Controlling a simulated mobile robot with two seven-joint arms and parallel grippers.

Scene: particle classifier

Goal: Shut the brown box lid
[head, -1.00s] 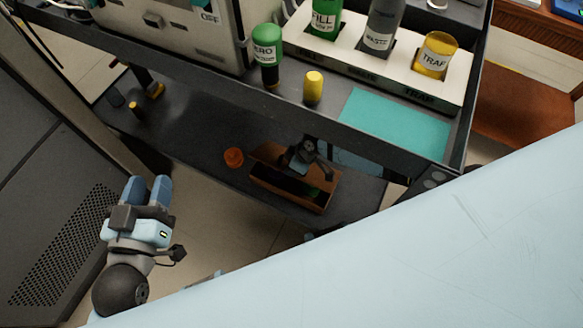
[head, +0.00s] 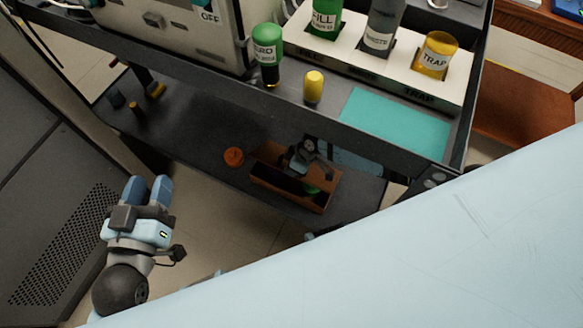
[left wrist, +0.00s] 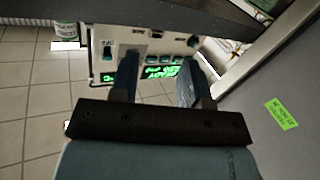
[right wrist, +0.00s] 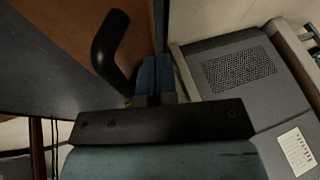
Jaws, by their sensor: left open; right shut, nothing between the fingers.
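The brown box (head: 292,203) stands on the dark lower shelf in the head view, with its dark inside visible from above and something green in it. Its lid (head: 265,153) appears raised at the back, partly hidden by my right gripper (head: 304,157). In the right wrist view, a brown panel (right wrist: 75,25), likely the lid, carries a black curved handle (right wrist: 108,50). My right gripper (right wrist: 157,65) is shut and empty, close beside that handle; contact cannot be told. My left gripper (head: 150,184) is open and empty, left of the shelf and far from the box.
An orange round cap (head: 234,156) lies left of the box on the lower shelf (head: 190,140). The upper shelf overhangs it, holding bottles, a yellow vial (head: 313,86) and a teal mat (head: 395,125). A grey cabinet (head: 50,190) stands at the left.

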